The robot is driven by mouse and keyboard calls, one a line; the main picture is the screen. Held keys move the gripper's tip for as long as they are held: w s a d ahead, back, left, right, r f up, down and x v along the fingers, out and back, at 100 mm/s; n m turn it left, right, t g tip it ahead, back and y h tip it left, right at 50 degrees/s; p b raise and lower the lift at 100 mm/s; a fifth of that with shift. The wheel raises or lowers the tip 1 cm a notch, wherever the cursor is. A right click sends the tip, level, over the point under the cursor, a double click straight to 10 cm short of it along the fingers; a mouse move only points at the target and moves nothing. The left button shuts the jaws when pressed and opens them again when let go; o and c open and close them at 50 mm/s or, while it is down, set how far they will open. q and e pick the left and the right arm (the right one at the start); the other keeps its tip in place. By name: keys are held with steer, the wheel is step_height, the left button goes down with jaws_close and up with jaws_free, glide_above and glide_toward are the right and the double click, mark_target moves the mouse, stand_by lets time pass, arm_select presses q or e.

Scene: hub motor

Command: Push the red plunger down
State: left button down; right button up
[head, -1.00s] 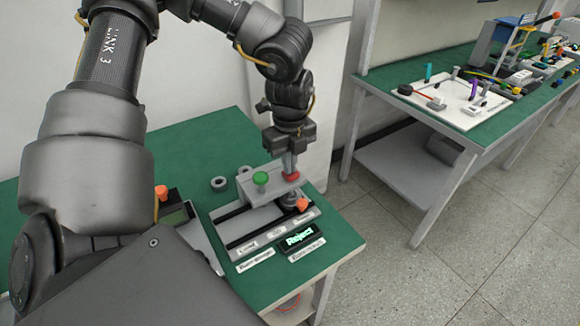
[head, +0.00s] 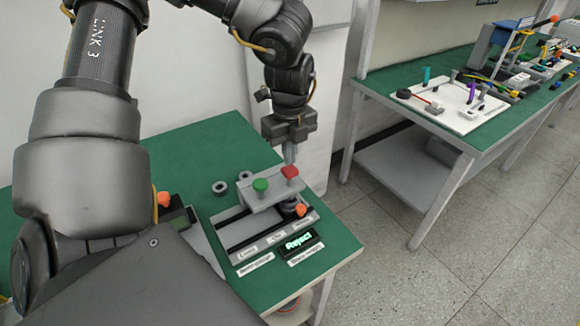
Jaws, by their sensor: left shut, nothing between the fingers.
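The red plunger (head: 290,171) is a red cap on the right end of a grey raised block (head: 275,192). A green cap (head: 261,185) sits to its left on the same block. My left gripper (head: 290,160) points down just behind and above the red cap, its fingers shut and empty. Whether the fingertips touch the cap cannot be told. The block stands on a fixture with dark rails, labelled plates and a small display (head: 299,241) reading "Reject". An orange knob (head: 301,210) is at its right. My right gripper is not in view.
A device with an orange knob (head: 163,198) stands to the left. A second green bench (head: 440,126) with a white board (head: 455,105) is at the right, across clear floor.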

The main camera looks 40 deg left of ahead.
arm_select(q)
steer(key=shift+r+p, duration=0.5)
steer(key=shift+r, duration=0.95)
